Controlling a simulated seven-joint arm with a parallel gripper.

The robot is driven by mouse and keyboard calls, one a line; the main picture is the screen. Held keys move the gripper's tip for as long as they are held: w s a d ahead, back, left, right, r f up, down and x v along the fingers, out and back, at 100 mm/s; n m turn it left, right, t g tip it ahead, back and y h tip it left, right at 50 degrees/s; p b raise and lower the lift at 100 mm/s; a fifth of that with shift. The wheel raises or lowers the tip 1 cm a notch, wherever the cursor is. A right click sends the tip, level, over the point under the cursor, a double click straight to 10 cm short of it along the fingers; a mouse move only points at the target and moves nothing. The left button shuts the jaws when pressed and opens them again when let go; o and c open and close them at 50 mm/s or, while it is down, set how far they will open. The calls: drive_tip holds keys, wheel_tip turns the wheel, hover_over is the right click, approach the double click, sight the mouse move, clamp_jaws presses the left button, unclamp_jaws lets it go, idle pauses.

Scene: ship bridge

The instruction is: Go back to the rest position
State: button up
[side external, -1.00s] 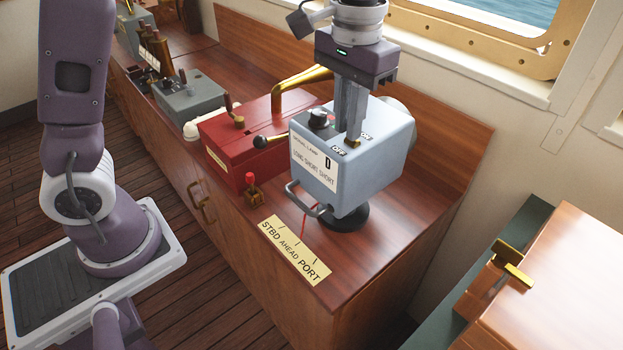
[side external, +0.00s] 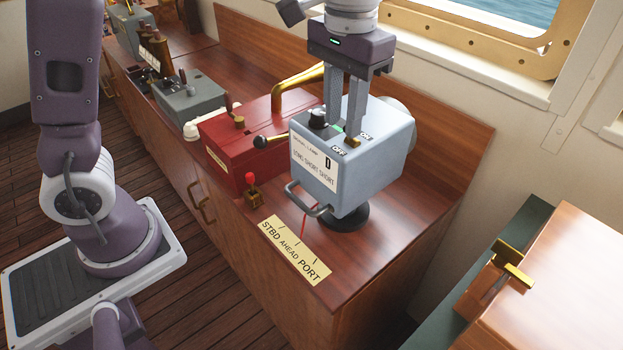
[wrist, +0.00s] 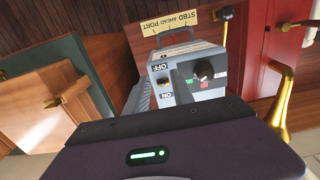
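A pale blue-grey signal lamp box (side external: 385,145) stands on a round black foot on the wooden console. A brass toggle (side external: 352,142), a black knob (side external: 317,118) and OFF and ON labels are on its top. The wrist view also shows the toggle (wrist: 163,83) and the knob (wrist: 203,70). My gripper (side external: 343,127) points down just over the lamp's top. Its two grey fingers are apart with nothing between them. One fingertip is close to the toggle; I cannot tell whether they touch.
A red box (side external: 250,145) with a brass lever (side external: 305,77) stands left of the lamp. A small red-topped lever (side external: 252,188) and a STBD AHEAD PORT plate (side external: 295,250) are in front. A wooden cabinet (side external: 570,270) stands at right. The air above the lamp's right side is clear.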

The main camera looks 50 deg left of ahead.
wheel_tip(320, 180, up, 4)
drive_tip(key=shift+r, duration=0.2)
drive_tip(key=s+a+r+t, duration=0.3)
drive_tip(key=s+a, duration=0.2)
drive_tip(key=s, duration=0.5)
drive_tip(key=s+a+f+t, duration=0.2)
drive_tip(key=s+f, duration=0.3)
drive_tip(key=s, duration=0.4)
drive_tip(key=shift+s+a+t, duration=0.3)
drive_tip(key=shift+s+a, duration=0.1)
drive_tip(key=shift+a, duration=0.05)
